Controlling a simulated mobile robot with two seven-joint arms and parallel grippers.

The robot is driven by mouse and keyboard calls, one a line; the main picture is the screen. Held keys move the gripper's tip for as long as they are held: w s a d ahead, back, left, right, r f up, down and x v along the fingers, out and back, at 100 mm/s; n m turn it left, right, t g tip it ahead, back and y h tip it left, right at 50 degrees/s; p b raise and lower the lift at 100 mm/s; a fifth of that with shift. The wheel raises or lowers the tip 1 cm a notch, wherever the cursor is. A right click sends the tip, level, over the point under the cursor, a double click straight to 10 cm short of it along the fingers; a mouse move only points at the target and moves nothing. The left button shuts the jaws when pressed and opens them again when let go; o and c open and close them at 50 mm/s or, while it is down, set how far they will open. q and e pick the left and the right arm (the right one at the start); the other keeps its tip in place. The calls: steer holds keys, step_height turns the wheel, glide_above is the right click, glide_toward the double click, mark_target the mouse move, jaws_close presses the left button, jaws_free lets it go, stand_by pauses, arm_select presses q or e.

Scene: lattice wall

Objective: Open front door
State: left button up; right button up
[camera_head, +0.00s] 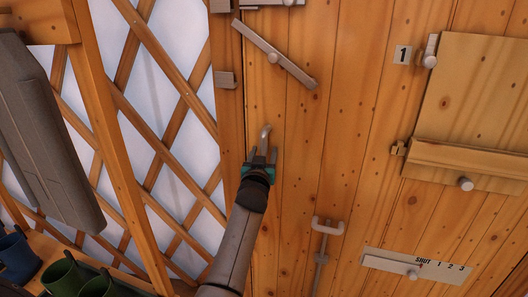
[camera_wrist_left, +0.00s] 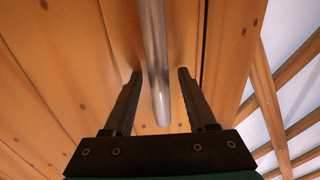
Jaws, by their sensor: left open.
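The front door (camera_head: 310,170) is a wall of upright wooden planks and looks closed. A grey metal handle (camera_head: 265,133) is on its left side, near the frame post. My left gripper (camera_head: 261,157) is at the lower end of this handle with its fingers pointing up the door. In the left wrist view the handle (camera_wrist_left: 153,55) shows as a shiny rod between the two open fingers of the left gripper (camera_wrist_left: 158,75), with gaps on both sides. A slanted grey bar (camera_head: 290,67) on a round pivot is higher up the door. My right gripper is not in view.
A bolt with a light grip (camera_head: 327,226) is low on the door. The lattice wall (camera_head: 165,130) is at left, with boots (camera_head: 62,277) below.

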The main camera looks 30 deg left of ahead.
arm_select(q)
steer(key=shift+c, duration=0.4)
jaws_close()
stand_by(1.0)
